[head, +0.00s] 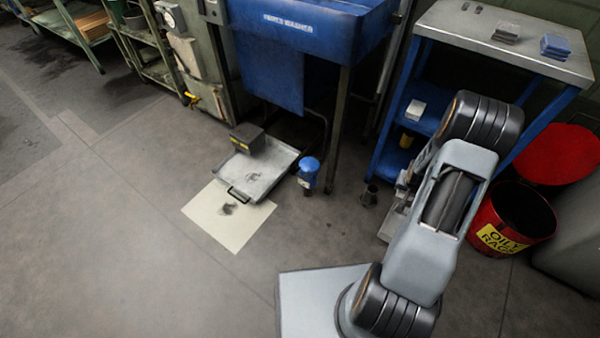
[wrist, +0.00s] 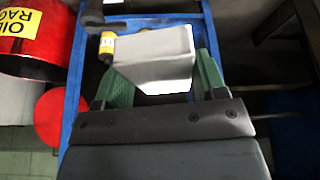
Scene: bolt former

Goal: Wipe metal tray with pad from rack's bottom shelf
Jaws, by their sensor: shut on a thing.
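My gripper (wrist: 165,72) is shut on a white block-shaped pad (wrist: 155,47), with a green finger on each side of it in the wrist view. In the head view my gripper is mostly hidden by my arm, low beside the blue rack (head: 385,140). A white block (head: 415,110) shows inside the rack there; I cannot tell whether it is the held pad. The grey metal tray (head: 258,180) lies on the floor below the blue washer, with a dark smudge on its surface and a handle at its front edge.
A dark box (head: 247,138) sits at the tray's back corner. A pale sheet with a dark stain (head: 225,220) lies at its front. A blue-topped container (head: 308,172) stands right of it. The red oily-rag bin (head: 512,220) is at right. Open floor lies in front.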

